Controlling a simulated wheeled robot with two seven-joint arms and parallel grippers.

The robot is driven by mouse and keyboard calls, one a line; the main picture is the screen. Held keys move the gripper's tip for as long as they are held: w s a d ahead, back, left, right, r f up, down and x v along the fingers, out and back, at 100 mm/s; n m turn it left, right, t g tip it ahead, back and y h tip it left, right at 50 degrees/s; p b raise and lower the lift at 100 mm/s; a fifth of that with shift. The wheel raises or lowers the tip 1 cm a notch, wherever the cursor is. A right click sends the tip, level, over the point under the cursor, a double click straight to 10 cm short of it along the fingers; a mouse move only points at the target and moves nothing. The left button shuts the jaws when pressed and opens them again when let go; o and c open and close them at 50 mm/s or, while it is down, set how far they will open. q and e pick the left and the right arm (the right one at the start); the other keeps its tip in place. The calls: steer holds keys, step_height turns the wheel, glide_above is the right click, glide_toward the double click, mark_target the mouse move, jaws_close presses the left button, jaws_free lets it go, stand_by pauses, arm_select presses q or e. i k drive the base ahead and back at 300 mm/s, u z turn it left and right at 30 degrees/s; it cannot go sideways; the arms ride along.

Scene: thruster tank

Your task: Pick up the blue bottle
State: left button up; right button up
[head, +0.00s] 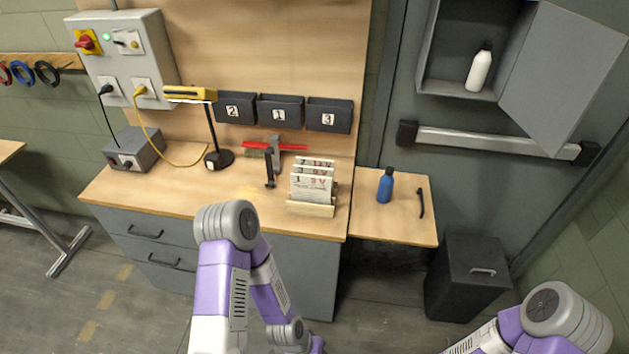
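The blue bottle (386,186) has a dark cap and stands upright on the small wooden side table (388,228), right of the main workbench. My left arm comes up at the lower centre in front of the workbench, and my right arm is at the lower right corner. Neither gripper's fingers show in the head view. Both arm parts in view are apart from the bottle.
A black handle-shaped item (421,203) lies right of the bottle. A card holder (312,207) stands on the workbench (160,195) to its left. A black bin (467,285) stands below right. A white bottle (479,69) is in the open wall cabinet (449,92).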

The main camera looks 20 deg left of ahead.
mark_target(387, 182)
steer(key=u, duration=0.8)
steer(key=i, duration=0.45)
steer(key=z, duration=0.05)
